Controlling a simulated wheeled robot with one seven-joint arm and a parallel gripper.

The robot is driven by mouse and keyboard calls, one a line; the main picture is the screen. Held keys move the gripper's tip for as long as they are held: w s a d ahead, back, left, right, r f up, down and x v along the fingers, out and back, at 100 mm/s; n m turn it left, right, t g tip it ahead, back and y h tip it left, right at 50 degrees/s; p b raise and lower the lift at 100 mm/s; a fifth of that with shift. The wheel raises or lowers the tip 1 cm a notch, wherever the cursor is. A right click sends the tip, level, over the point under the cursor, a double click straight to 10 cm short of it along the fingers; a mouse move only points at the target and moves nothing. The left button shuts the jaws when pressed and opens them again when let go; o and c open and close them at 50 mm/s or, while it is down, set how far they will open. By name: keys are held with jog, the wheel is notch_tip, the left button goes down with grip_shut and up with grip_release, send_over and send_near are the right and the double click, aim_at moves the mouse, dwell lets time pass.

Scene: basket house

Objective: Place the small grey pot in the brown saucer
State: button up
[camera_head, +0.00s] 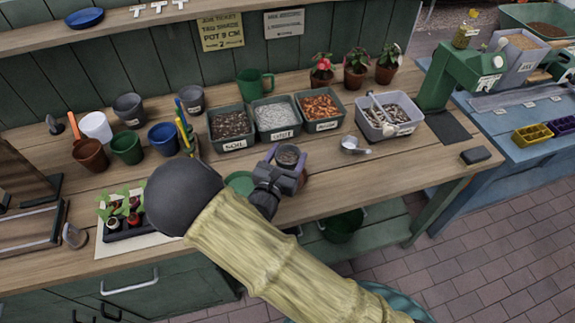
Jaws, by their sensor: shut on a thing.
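A small grey pot (288,155) with a dark inside is between the fingers of my gripper (284,166), near the front middle of the bench. My gripper is shut on it, and the pot looks upright. A brown edge (303,183) shows just below and right of my gripper; it may be the brown saucer, mostly hidden by the gripper. I cannot tell whether the pot touches it. A green saucer (239,182) lies just left of my gripper, partly covered by my arm.
Trays of soil (231,144), grit (276,133) and orange bits (321,126) stand behind the gripper. A grey bin (390,130) and a metal scoop (354,145) are to the right. Several pots (126,146) stand left.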

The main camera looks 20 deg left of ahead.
jog(key=shift+f, duration=2.05)
jog(key=shift+f, duration=0.1)
jog(key=o, duration=1)
jog(key=s, duration=0.4)
jog(key=s+a+b, duration=0.1)
jog(key=s, duration=0.7)
jog(key=shift+a+b, duration=0.2)
jog(key=shift+b, duration=0.1)
